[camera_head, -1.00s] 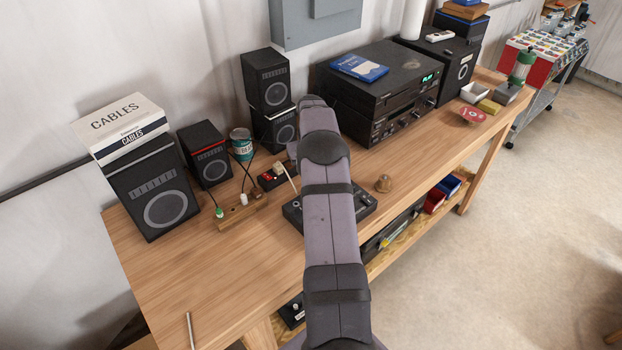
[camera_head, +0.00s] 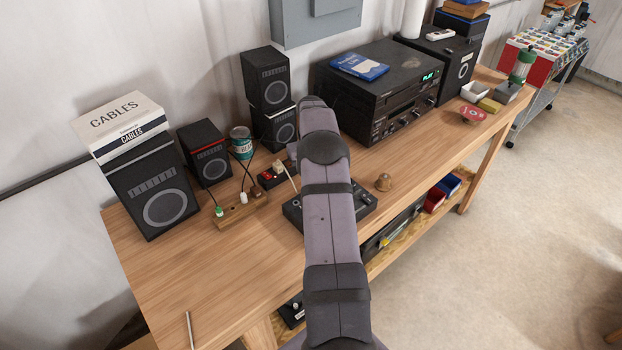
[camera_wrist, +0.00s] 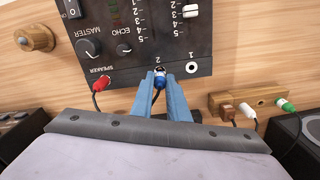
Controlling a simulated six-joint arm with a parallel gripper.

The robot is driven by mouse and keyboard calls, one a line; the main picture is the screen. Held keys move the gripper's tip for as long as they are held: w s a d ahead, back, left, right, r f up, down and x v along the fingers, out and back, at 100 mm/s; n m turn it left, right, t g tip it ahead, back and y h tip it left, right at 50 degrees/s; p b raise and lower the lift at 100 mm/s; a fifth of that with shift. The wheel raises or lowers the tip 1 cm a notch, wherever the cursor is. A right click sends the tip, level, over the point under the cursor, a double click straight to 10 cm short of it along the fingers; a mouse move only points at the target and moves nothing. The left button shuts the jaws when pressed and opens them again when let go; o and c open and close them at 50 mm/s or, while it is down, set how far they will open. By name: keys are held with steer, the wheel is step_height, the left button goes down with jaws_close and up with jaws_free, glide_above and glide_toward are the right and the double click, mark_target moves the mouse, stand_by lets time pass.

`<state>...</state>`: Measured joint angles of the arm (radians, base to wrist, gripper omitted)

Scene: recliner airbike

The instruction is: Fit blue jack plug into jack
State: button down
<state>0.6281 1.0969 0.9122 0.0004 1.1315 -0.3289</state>
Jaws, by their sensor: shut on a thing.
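In the wrist view my gripper (camera_wrist: 161,78) is shut on the blue jack plug (camera_wrist: 160,83), with a blue finger on each side of it. A dark cable hangs from the plug between the fingers. The plug's tip is at jack 2 on the edge of the dark mixer panel (camera_wrist: 140,55); how deep it sits is not clear. Jack 1 (camera_wrist: 191,67), a white ring to the right, is empty. In the head view my arm hides the gripper and plug, and part of the mixer (camera_head: 368,203) shows beside it.
A red plug (camera_wrist: 100,83) is in the SPEAKER jack. A wooden rack (camera_wrist: 222,102) holds brown, white (camera_wrist: 248,111) and green (camera_wrist: 285,104) plugs at right. A wooden knob (camera_wrist: 36,38) sits left of the mixer. Speakers and a stereo line the wall; the bench's front left is mostly clear.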

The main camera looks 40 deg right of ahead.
steer(key=shift+f+b, duration=0.65)
steer(key=shift+f, duration=0.55)
steer(key=c, duration=1.6)
jaws_free()
steer(key=shift+c, duration=0.2)
steer(key=shift+r, duration=0.1)
steer(key=shift+r+b, duration=1.7)
steer(key=shift+r, duration=1.9)
